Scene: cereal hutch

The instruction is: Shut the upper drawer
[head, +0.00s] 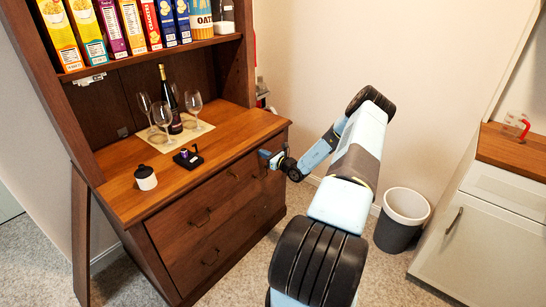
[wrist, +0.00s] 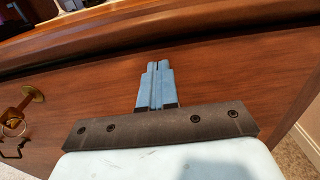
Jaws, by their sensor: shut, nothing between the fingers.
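The upper drawer (head: 190,205) is a wide brown wooden front just under the hutch's counter, with dark metal pulls. In the head view it looks nearly in line with the cabinet; I cannot tell whether a small gap remains. My gripper (head: 266,157) is at the right end of this front, just below the counter edge. In the wrist view my gripper (wrist: 157,66) has its blue fingers together and empty, pointing at the drawer front (wrist: 225,78). The fingertips are against it or very close.
The lower drawer (head: 228,240) is beneath. The counter (head: 130,200) holds wine glasses (head: 194,105), a bottle (head: 174,110), a white jar (head: 146,178) and a small black item (head: 187,158). Cereal boxes fill the shelf above. A grey bin (head: 402,220) stands right of my arm.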

